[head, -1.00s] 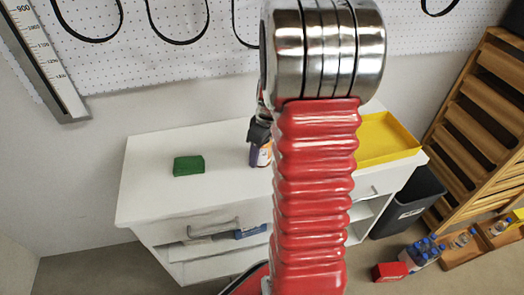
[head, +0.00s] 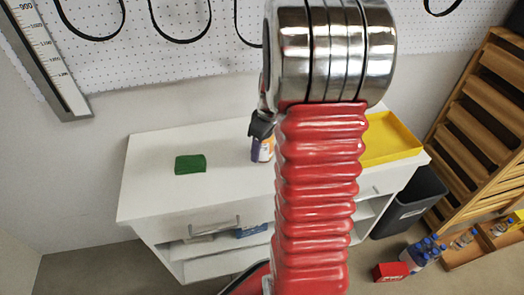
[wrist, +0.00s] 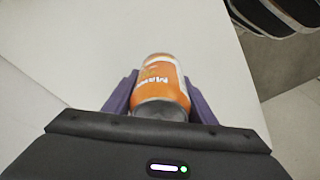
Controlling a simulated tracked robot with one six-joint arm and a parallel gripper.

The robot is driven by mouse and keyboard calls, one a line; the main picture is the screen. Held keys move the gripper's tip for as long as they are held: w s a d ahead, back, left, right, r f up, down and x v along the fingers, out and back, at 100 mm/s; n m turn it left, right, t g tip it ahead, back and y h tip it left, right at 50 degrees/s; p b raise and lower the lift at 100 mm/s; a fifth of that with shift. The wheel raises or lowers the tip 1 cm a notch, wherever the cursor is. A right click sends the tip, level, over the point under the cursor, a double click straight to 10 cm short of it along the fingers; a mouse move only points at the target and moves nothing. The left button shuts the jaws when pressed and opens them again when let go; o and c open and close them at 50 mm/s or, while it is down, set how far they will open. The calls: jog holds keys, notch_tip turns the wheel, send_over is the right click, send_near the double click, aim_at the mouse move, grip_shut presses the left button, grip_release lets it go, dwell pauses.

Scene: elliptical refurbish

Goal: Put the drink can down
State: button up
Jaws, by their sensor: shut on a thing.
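The drink can is orange with white lettering and a silver end, and it shows between the purple fingers in the wrist view (wrist: 160,82). My gripper (wrist: 161,90) is shut on it. In the head view the can (head: 262,150) is a small orange and purple-blue patch just below my dark gripper (head: 261,128), partly hidden by my red arm. It is over the white cabinet top (head: 232,142). I cannot tell whether its base touches the surface.
A green block (head: 190,164) lies on the cabinet top to the left. A yellow tray (head: 392,140) sits at its right end. A dark bin (head: 410,204), a red box (head: 390,272) and bottles (head: 422,252) stand on the floor at right. The cabinet top between block and can is clear.

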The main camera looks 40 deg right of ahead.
notch_tip(320, 180, up, 8)
jog(key=shift+r, duration=0.15)
jog(key=shift+a, duration=0.1)
dwell(0.7)
